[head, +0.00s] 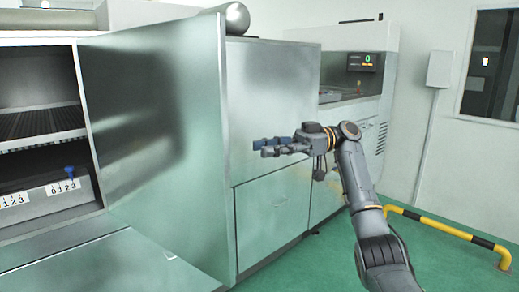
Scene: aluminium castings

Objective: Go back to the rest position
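My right arm rises from the lower right, and its dark grey gripper (264,147) points left in front of the steel cabinet (272,110). The fingers are seen from the side, one bluish and one grey, close together in the picture. I cannot tell whether they are open or shut, and I see nothing held. My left gripper is not in view.
A large steel door (165,150) stands open at the left, beside a dark shelved compartment (38,95). A yellow-black floor rail (440,228) is at the right. Green floor shows between.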

